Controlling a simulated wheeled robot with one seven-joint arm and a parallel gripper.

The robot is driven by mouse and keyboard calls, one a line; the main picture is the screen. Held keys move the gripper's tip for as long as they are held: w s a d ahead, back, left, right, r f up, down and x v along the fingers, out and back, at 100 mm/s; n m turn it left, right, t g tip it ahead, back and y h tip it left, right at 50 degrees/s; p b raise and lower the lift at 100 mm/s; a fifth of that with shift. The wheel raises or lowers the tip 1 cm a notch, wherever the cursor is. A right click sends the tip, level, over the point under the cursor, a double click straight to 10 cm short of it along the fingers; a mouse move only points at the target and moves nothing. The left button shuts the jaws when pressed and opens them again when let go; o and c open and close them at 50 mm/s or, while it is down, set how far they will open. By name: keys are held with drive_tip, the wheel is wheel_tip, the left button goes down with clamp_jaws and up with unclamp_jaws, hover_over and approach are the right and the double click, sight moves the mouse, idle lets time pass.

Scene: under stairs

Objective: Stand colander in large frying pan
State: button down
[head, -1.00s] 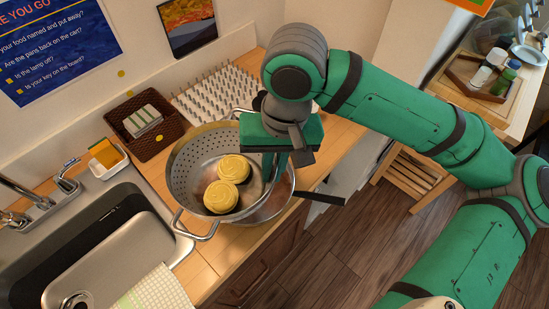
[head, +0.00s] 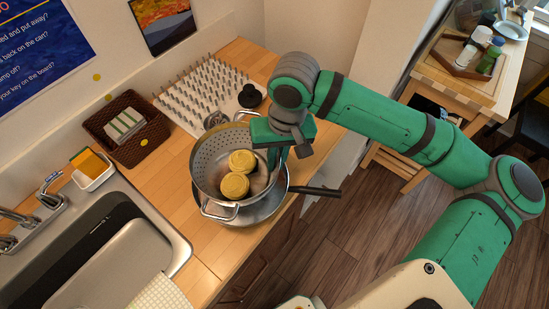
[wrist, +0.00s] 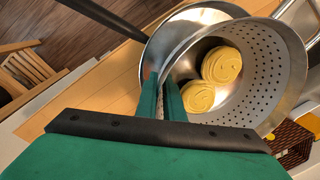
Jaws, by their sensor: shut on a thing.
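A metal colander (head: 207,165) with a perforated wall and loop handles is over the large frying pan (head: 240,219) on the wooden counter. Two yellow coiled nests (head: 234,186) lie inside it. The pan's dark handle (head: 318,191) points right. My gripper (head: 277,165) is shut on the colander's right rim. In the wrist view the fingers (wrist: 163,82) pinch the near wall of the colander (wrist: 268,85), and part of the pan (wrist: 165,45) shows beyond to the left. The colander looks nearly upright. I cannot tell whether its base touches the pan floor.
A spiked drying rack (head: 205,90) and a dark round-knobbed item (head: 249,96) are behind. A brown basket (head: 130,130) and the sink (head: 110,250) are to the left. The counter's front edge passes near the pan. A side table (head: 470,70) stands at the far right.

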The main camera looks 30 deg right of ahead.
drive_tip(key=shift+s+f, duration=0.1)
drive_tip(key=shift+s, duration=0.05)
drive_tip(key=shift+f, duration=0.2)
drive_tip(key=c, duration=1.9)
unclamp_jaws()
drive_tip(key=shift+o, duration=0.2)
wheel_tip(320, 180, up, 12)
drive_tip(key=d, duration=0.1)
drive_tip(key=shift+s+d+r, duration=0.15)
drive_tip(key=shift+s, duration=0.05)
